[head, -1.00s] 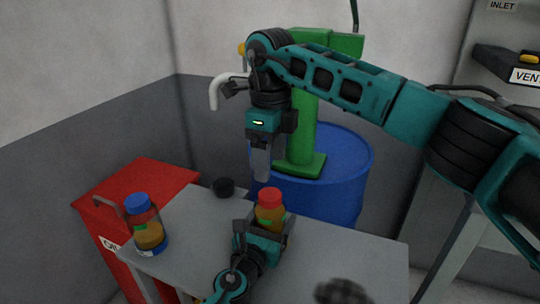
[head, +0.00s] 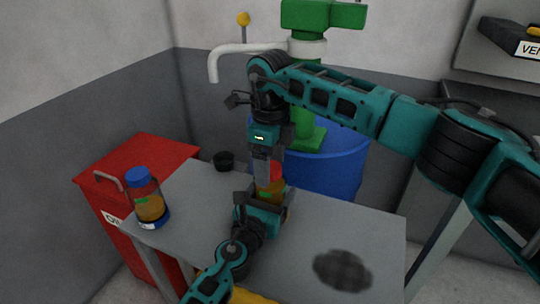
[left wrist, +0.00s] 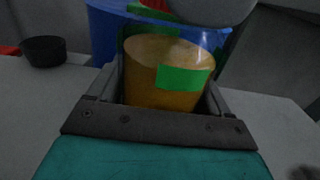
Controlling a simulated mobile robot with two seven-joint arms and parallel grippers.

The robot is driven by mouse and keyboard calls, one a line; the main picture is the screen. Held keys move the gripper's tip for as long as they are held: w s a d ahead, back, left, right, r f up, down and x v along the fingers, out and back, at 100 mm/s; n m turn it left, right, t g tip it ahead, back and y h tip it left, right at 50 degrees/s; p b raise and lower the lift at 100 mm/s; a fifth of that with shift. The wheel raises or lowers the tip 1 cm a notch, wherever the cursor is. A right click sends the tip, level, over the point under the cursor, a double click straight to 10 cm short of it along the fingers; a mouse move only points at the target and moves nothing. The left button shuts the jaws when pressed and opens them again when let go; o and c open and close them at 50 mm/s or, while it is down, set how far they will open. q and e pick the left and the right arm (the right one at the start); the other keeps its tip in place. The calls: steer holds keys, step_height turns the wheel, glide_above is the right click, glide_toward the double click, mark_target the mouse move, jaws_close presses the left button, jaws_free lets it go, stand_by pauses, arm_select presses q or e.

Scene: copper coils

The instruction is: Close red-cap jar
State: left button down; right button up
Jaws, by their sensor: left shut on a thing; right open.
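The red-cap jar stands on the grey table in the head view, with its red cap (head: 276,170) on top and amber contents (head: 276,185) below. My left gripper (head: 266,200) is shut around the jar's body from the front. In the left wrist view the jar (left wrist: 172,72), with a green label, sits between the fingers (left wrist: 160,95). My right gripper (head: 265,172) points down at the red cap, open, one finger overlapping the cap's left side. Whether it touches the cap cannot be told; its far finger is hidden.
A blue-capped jar (head: 147,200) stands at the table's left. A small black round container (head: 224,161) is at the back edge, and a dark round patch (head: 342,269) lies front right.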

steer(key=shift+c, duration=0.2)
steer(key=c, duration=1.1)
steer(key=shift+m, duration=1.1)
steer(key=o, duration=1.3)
steer(key=shift+c, duration=0.2)
step_height(320, 180, up, 12)
arm_select(q)
jaws_free()
